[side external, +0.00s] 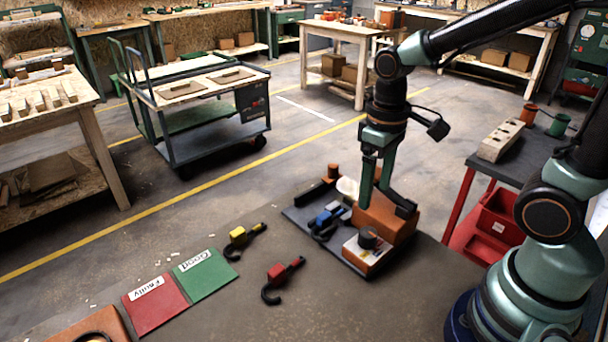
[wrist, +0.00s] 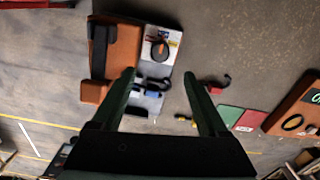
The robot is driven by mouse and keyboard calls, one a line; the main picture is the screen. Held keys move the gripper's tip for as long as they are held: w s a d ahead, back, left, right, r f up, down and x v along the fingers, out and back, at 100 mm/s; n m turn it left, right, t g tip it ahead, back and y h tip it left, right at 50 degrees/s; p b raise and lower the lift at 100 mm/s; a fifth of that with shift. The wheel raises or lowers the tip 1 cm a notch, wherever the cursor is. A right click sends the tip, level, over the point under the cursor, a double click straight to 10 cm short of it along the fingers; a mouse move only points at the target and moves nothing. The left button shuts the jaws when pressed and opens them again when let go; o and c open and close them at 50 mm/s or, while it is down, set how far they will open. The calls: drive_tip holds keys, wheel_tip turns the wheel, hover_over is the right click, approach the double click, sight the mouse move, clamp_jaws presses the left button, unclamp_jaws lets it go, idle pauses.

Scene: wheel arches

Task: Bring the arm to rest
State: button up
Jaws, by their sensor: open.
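My gripper (side external: 388,207) points down with its two fingers apart and nothing between them. In the side view its fingers overlap the orange block (side external: 380,222) on the grey board; I cannot tell whether they touch it. In the wrist view the open fingers (wrist: 158,74) frame part of the board, with a blue-handled piece (wrist: 152,92) showing between them. That blue piece (side external: 327,218) lies on the board's left part in the side view. A white and orange box with a black knob (side external: 367,250) stands at the board's front.
A yellow hooked piece (side external: 240,238) and a red hooked piece (side external: 284,272) lie on the bench, left of the board. Flat pads marked Faulty (side external: 155,305) and Good (side external: 205,274) lie farther left. An orange block (side external: 90,328) is at the lower left.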

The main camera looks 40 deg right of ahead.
drive_tip(key=shift+r, duration=0.25)
wheel_tip(320, 180, up, 8)
drive_tip(key=d+m+t, duration=0.1)
drive_tip(key=t, duration=0.4)
drive_tip(key=shift+d+t, duration=0.2)
drive_tip(key=shift+t, duration=0.1)
